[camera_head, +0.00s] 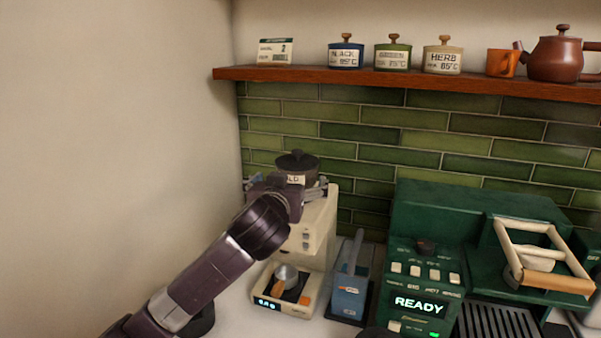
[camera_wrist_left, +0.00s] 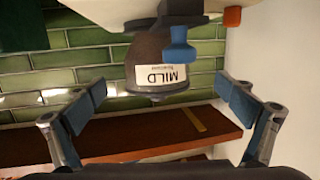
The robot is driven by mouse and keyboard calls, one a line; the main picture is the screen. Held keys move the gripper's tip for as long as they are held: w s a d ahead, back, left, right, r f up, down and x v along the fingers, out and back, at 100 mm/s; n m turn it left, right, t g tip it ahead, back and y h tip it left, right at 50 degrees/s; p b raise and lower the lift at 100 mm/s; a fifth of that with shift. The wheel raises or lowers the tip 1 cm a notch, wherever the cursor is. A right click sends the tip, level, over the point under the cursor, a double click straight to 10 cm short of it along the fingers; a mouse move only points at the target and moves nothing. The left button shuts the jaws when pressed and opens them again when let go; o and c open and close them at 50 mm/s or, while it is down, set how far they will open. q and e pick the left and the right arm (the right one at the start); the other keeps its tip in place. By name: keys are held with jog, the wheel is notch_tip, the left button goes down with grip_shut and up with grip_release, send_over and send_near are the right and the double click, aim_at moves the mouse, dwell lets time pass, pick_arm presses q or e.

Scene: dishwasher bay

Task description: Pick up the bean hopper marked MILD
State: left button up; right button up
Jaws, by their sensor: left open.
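The bean hopper marked MILD (camera_head: 297,162) is dark with a knobbed lid and sits on top of the cream grinder (camera_head: 317,225). In the head view its label is partly covered by my left gripper (camera_head: 287,187). In the left wrist view the hopper (camera_wrist_left: 158,48) appears upside down, with its white MILD label facing me. My left gripper is open, one finger to each side of the hopper in that view. My right gripper is not in view.
A blue-grey device (camera_head: 349,285) stands right of the grinder, then the green coffee machine (camera_head: 420,225) showing READY. A small metal cup (camera_head: 286,275) sits at the grinder's foot. Above, a wooden shelf (camera_head: 400,81) holds several labelled pots, an orange mug (camera_head: 502,63) and a brown teapot (camera_head: 560,57).

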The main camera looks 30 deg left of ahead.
pick_arm(q)
jog(key=shift+w+a+f, duration=0.1)
jog(key=shift+w+a, duration=0.15)
jog(key=shift+w, duration=0.25)
jog(key=shift+w+a+p, duration=0.1)
jog(key=shift+w+p, duration=0.15)
jog(key=shift+p, duration=0.05)
jog(key=shift+w+a+r+p, duration=0.1)
jog(key=shift+w+r+p, duration=0.35)
jog(key=shift+p, duration=0.15)
jog(key=shift+w+a+p, duration=0.2)
jog(key=shift+w+p, duration=0.25)
jog(key=shift+w, duration=0.25)
jog(key=x, duration=0.1)
jog(key=p+x, duration=0.1)
jog(key=x, duration=0.1)
jog(key=shift+f, duration=0.25)
jog(key=shift+w, duration=0.15)
jog(key=shift+c, duration=0.4)
jog(key=c, duration=1.7)
jog(key=shift+r, duration=0.2)
jog(key=shift+c, duration=0.2)
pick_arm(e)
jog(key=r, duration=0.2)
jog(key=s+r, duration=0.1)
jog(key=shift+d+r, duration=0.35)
